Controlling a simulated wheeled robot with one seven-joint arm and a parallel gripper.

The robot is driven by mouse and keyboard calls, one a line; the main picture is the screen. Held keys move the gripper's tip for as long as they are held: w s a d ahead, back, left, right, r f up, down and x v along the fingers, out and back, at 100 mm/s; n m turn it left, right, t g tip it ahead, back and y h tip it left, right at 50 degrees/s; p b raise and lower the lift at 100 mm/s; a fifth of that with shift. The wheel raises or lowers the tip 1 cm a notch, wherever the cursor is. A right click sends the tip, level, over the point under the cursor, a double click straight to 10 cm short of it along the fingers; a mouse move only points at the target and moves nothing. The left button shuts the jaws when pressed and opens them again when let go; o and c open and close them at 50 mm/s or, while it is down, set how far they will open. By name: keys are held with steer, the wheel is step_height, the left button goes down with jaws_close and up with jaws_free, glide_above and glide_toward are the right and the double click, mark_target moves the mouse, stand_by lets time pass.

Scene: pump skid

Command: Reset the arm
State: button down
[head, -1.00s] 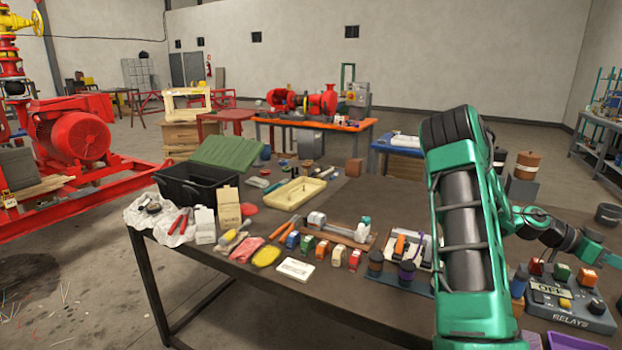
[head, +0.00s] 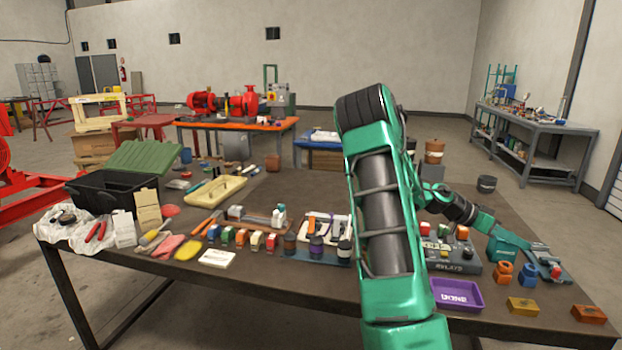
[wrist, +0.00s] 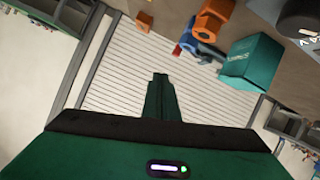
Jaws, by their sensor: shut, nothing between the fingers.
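My green arm (head: 385,215) rises in front of the table's right half, bends at its black elbow and reaches on to the right. My gripper (head: 524,242) is above the right end of the table, near a teal box (head: 505,252). In the wrist view, my gripper (wrist: 160,78) shows its fingers together with nothing between them. The teal box (wrist: 252,62) is to their right, apart from them in the picture. The arm hides part of the table behind it.
Orange and blue fittings (head: 502,274) stand near the teal box. Many small items fill the left half. A grey shelf bench (head: 535,125) stands behind at right.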

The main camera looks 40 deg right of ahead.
steer(key=w+a+f+n+t+y, duration=0.15)
steer(key=w+a+n+t, duration=0.35)
steer(key=a, duration=0.7)
steer(key=w+a+f+n+t+y, duration=0.1)
steer(key=w+a+n+t+y, duration=0.4)
steer(key=a, duration=0.8)
steer(key=s+a+r+n+y, duration=0.1)
steer(key=a+r+n, duration=0.2)
steer(key=a, duration=1.9)
steer(key=n, duration=0.5)
steer(key=shift+s+n+t, duration=0.2)
steer(key=shift+n+t, duration=0.1)
steer(key=shift+t, duration=0.1)
steer(key=shift+a+y, duration=0.1)
steer(key=shift+y, duration=0.15)
